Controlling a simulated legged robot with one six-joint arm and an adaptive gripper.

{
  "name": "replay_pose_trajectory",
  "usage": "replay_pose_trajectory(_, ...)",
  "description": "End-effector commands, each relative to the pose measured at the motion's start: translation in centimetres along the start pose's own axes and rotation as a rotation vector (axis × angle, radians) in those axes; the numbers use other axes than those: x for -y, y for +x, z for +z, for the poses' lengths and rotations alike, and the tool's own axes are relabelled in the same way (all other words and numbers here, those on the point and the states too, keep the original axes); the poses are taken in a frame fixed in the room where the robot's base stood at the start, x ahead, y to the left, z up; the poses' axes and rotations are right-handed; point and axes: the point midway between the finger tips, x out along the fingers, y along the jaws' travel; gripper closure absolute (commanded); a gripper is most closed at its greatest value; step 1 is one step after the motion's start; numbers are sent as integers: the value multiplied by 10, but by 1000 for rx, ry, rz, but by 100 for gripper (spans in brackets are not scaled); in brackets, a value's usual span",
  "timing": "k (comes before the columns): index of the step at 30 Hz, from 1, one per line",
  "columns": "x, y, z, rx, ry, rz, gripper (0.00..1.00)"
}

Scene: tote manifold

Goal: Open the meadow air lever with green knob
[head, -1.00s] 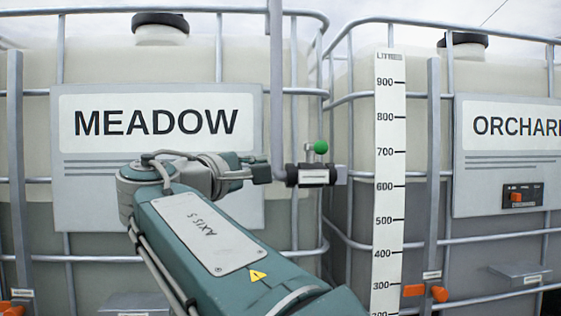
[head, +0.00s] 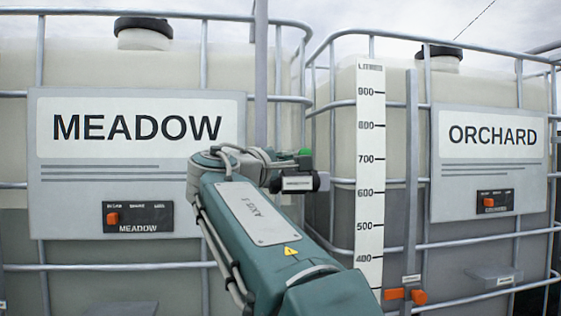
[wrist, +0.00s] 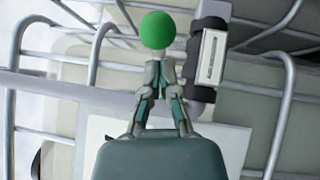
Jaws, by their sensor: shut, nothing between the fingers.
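In the wrist view the green knob (wrist: 157,30) is large and just beyond my fingertips. The dark valve body (head: 322,181) with a pale label is below the knob in the head view. It also shows in the wrist view (wrist: 205,58), right of the knob. My gripper (wrist: 160,75) is shut and empty.
The MEADOW sign (head: 135,125) and a small switch panel (head: 138,217) are on the left tote. Metal cage bars (wrist: 283,110) surround the valve. A litre scale (head: 370,170) stands close right of the valve. Orange handles (head: 419,297) are at the lower right.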

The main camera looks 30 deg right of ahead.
Motion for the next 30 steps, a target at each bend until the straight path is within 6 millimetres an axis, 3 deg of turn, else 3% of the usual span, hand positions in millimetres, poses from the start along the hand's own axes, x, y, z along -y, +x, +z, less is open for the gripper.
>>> replay_pose_trajectory(30, 2, 6, 12, -138, 20, 20, 100)
